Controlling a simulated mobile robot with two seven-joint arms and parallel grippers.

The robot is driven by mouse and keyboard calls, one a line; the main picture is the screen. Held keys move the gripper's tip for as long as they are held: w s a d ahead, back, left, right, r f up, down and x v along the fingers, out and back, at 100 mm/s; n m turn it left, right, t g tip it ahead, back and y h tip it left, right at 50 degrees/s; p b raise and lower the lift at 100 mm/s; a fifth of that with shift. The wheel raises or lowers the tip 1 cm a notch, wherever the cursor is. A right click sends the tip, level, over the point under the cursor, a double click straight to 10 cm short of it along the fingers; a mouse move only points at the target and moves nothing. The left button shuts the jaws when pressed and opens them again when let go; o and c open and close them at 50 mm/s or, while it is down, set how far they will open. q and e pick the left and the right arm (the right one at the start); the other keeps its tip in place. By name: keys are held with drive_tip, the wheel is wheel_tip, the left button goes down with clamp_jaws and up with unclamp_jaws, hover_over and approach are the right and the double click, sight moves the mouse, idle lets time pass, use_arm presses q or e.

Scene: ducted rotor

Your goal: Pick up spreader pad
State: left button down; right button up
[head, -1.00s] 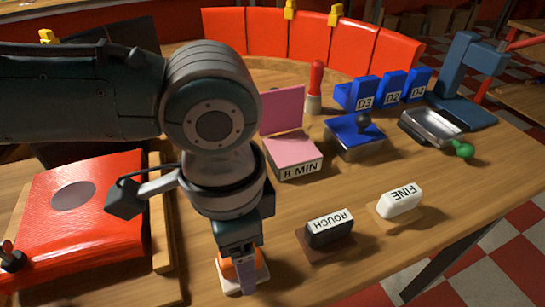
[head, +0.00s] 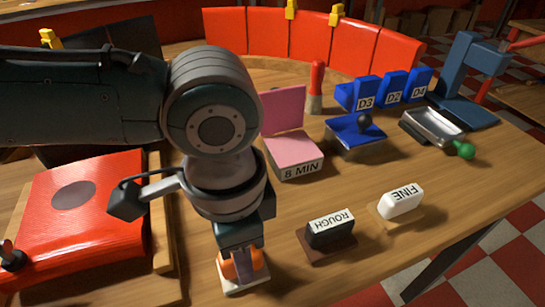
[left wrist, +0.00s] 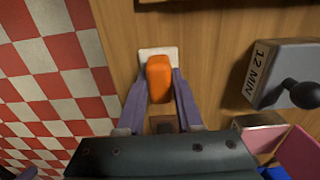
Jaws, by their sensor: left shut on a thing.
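The spreader pad looks to be the orange block (head: 229,270) on a small white base (head: 236,290) near the table's front edge. It also shows in the left wrist view as an orange block (left wrist: 159,78), with the white base (left wrist: 150,52) under its far end. My left gripper (head: 246,268) points down over it and is shut on it, one purple finger along each side. Its lower part is close to or on the base; I cannot tell if there is a gap. My right gripper is in neither view.
To the right stand a dark ROUGH block (head: 331,231) and a white FINE block (head: 401,203). Behind is a pink 8 MIN box (head: 292,158) with its lid up. A grey 12 MIN box (left wrist: 284,65) shows in the left wrist view. A red pad (head: 85,215) lies left.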

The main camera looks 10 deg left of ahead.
use_arm(q)
drive_tip(key=shift+r, duration=0.15)
wheel_tip(320, 180, up, 20)
drive_tip(key=p, duration=0.3)
idle(0.4)
drive_tip(key=c, duration=1.1)
unclamp_jaws()
drive_tip(key=shift+c, duration=0.2)
clamp_jaws()
